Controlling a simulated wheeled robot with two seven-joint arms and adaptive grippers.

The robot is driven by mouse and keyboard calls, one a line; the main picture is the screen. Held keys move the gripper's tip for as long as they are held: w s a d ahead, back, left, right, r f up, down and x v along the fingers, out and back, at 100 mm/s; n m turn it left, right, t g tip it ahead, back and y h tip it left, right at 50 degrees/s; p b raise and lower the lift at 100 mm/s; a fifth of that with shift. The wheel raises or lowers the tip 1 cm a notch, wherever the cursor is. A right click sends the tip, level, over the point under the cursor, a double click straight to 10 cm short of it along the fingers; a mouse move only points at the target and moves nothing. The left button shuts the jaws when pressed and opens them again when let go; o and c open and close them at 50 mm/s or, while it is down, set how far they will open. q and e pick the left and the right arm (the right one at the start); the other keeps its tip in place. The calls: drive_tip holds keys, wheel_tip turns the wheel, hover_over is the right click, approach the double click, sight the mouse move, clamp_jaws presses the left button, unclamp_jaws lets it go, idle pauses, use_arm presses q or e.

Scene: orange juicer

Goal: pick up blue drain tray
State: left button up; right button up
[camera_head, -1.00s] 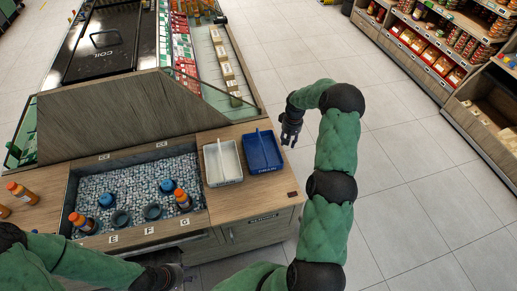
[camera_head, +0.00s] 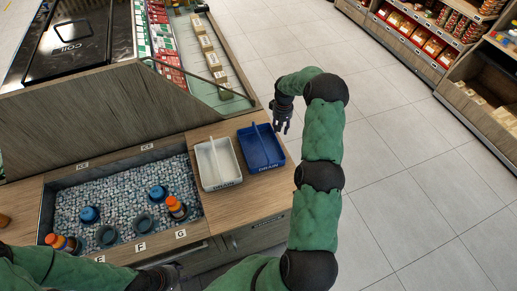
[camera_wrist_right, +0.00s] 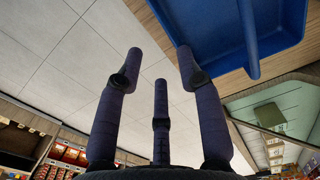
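The blue drain tray (camera_head: 247,153) sits on the wooden counter's right end, with a bar handle across its middle; its front label seems to read DRAIN. My right gripper (camera_head: 280,127) is just off the counter edge, behind and right of the tray, apart from it. In the right wrist view, the right gripper (camera_wrist_right: 158,70) has its three fingers spread and empty, with the blue tray (camera_wrist_right: 210,25) at the upper right beyond the fingertips. My left gripper (camera_head: 172,279) is low at the bottom edge, dark and partly cut off, so its fingers are unclear.
A white tray (camera_head: 208,172) stands close left of the blue one. Left of it is a sunken bin (camera_head: 130,182) with blue and dark cups and orange-capped bottles. A wooden panel (camera_head: 95,125) rises behind. The floor (camera_head: 390,170) right of the counter is clear.

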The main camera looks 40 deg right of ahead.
sight(277, 146)
wheel_tip(277, 146, down, 4)
drive_tip(key=shift+s+r, duration=0.1)
drive_tip(key=f, duration=0.1)
drive_tip(key=f+b, duration=0.1)
drive_tip(key=f, duration=0.3)
drive_tip(key=shift+w+a, duration=0.3)
drive_tip(key=shift+a, duration=0.05)
drive_tip(key=shift+f+b, duration=0.3)
drive_tip(key=shift+f, duration=0.2)
clamp_jaws()
